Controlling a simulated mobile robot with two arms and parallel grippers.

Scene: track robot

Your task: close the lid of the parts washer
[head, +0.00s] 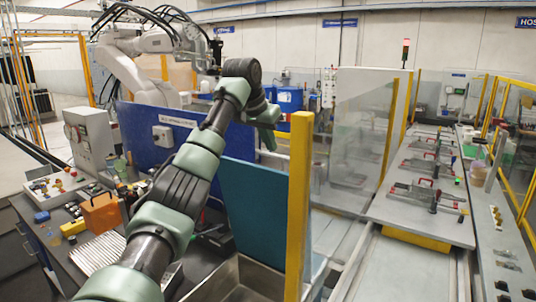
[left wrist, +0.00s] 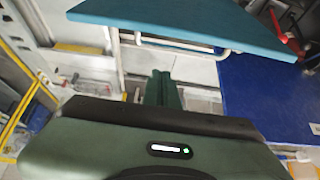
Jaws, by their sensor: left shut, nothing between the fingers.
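The parts washer is an open steel basin (head: 240,280) at the bottom middle of the head view. Its teal lid (head: 252,205) stands raised, close to upright, at the basin's back. The lid also fills the upper part of the left wrist view (left wrist: 190,18), with a pale bar along its edge. My left gripper (head: 268,138) is shut and empty, above and beyond the lid's top edge in the head view; its fingers (left wrist: 166,85) appear apart from the lid in the wrist view. My arm hides part of the basin's left side. My right gripper is out of view.
A yellow post (head: 299,200) stands just right of the lid. A blue panel (head: 170,145) rises behind my arm. A dark bench with an orange box (head: 101,213) and a grey control box (head: 92,140) lies left. A fixture table (head: 415,215) is at right.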

